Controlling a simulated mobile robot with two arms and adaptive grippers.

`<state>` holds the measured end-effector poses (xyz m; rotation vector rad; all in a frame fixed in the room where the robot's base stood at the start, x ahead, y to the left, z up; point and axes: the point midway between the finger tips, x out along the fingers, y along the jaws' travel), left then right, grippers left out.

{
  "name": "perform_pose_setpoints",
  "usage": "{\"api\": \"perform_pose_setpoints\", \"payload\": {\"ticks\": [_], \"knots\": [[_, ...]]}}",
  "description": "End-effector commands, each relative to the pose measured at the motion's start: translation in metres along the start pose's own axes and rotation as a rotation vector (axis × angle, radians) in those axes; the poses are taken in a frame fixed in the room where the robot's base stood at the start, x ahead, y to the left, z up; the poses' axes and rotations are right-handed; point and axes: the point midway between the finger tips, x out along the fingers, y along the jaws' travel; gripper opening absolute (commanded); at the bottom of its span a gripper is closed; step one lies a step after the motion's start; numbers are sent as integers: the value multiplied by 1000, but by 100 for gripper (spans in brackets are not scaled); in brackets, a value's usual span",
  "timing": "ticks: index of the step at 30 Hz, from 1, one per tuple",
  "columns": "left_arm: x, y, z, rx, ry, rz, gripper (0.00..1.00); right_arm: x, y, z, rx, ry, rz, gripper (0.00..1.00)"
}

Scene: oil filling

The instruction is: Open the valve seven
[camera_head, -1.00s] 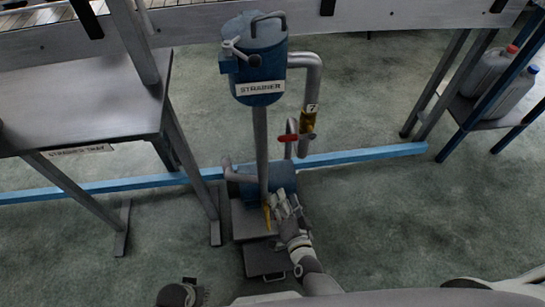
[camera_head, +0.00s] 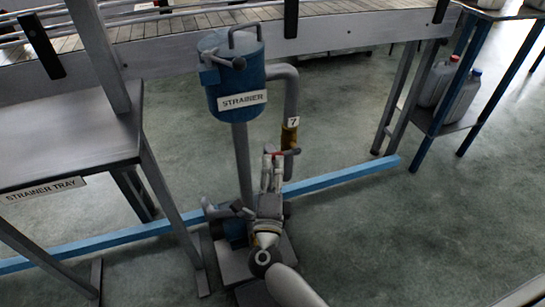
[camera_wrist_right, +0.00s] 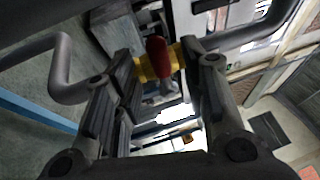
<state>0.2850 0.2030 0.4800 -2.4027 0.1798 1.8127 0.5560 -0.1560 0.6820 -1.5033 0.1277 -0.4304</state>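Valve seven (camera_head: 289,136) is a brass-yellow body marked with a "7" tag (camera_head: 293,122), on the grey pipe right of the blue strainer (camera_head: 236,88). Its red handle (camera_head: 281,153) is mostly covered by my right gripper (camera_head: 272,160) in the head view. In the right wrist view the red handle (camera_wrist_right: 157,60) points toward the camera between the two spread fingers of my right gripper (camera_wrist_right: 160,85). The yellow valve body (camera_wrist_right: 176,58) lies just behind it. The fingers look apart and not closed on the handle. My left gripper is out of view.
A blue beam (camera_head: 340,178) runs low across the floor behind the strainer stand. A grey table labelled "STRAINER TRAY" (camera_head: 75,125) stands at left. A conveyor (camera_head: 180,40) spans the back. Grey jugs (camera_head: 460,98) sit on a shelf at right. Floor at right is clear.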

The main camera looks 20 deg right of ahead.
Motion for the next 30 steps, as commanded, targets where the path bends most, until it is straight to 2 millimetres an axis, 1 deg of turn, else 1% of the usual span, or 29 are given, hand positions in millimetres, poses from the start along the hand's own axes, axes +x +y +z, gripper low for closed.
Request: {"api": "perform_pose_setpoints", "payload": {"ticks": [1, 3, 6, 9, 13, 19, 20, 28, 29, 30], "knots": [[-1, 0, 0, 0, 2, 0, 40, 10, 0, 0, -2, 0, -4, 40], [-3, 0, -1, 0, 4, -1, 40, 21, 0, 0, -2, 0, -2, 40], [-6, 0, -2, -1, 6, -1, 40, 33, 0, 0, -2, -1, -1, 40], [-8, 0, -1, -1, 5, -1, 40, 40, 0, 0, -2, -1, -1, 40], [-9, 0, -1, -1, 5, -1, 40, 44, 0, 0, -2, -1, 0, 40], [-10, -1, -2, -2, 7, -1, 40, 44, 0, 0, -2, -1, 0, 40], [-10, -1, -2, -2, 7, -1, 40, 44, 0, 0, -2, -1, 0, 37], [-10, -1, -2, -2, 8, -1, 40, 44, 0, 0, -2, -1, 0, 3], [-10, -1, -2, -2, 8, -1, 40, 44, 0, 0, -2, -1, 0, 0], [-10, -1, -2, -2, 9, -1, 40, 44, 0, 0, -2, -1, 0, 0]]}}
